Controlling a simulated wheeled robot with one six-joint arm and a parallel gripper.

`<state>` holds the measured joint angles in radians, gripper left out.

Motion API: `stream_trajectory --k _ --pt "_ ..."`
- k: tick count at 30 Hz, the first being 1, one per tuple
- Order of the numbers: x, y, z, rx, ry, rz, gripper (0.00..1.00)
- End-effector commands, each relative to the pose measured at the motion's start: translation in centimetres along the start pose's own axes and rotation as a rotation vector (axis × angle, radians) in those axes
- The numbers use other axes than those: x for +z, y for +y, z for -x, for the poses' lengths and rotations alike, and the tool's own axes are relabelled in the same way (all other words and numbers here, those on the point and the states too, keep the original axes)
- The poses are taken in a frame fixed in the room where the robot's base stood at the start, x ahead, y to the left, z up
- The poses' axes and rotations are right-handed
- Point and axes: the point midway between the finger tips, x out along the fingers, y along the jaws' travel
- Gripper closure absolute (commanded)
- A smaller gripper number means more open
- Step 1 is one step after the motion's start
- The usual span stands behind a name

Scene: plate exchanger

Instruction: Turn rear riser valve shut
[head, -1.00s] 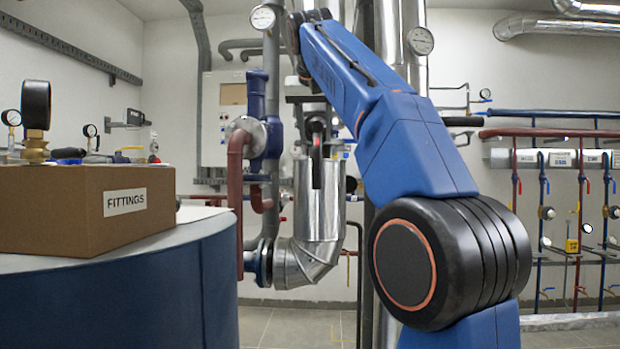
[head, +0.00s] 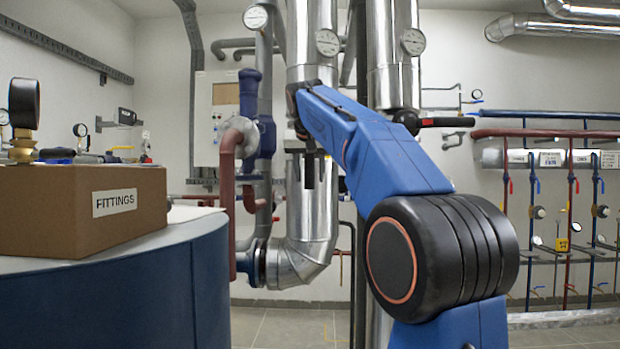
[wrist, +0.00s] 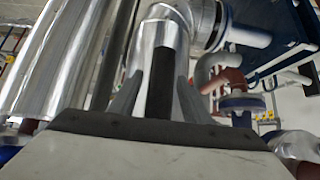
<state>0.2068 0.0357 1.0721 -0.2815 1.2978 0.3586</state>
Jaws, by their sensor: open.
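I cannot tell for sure that this is the rear riser valve. My gripper (head: 309,172) shows small and dark in front of the left-hand silver riser (head: 313,205), well left of the red lever. In the wrist view my gripper's two grey fingers (wrist: 156,95) are apart, with a dark upright bar between them that I cannot identify.
A blue drum (head: 170,290) at the left carries a cardboard FITTINGS box (head: 80,208). A blue valve body and dark red pipe (head: 228,190) stand left of my gripper. A manifold with red and blue pipes (head: 560,158) lines the right wall.

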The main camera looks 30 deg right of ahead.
Motion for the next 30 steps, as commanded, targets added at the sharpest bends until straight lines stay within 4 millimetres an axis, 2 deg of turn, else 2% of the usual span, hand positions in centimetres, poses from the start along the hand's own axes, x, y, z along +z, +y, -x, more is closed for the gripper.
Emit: stream_trajectory --k 6,14,15,20,21,30 --pt "0.0 0.0 -1.4 0.0 0.0 0.0 0.56" --pt "0.0 0.0 -1.5 0.0 0.0 0.0 0.56" --pt "0.0 0.0 -1.5 0.0 0.0 0.0 0.59" --pt "0.0 0.0 -1.5 0.0 0.0 0.0 0.97" --pt "0.0 0.0 -1.5 0.0 0.0 0.0 1.0" --pt "0.0 0.4 -1.5 0.019 0.001 0.019 1.0"
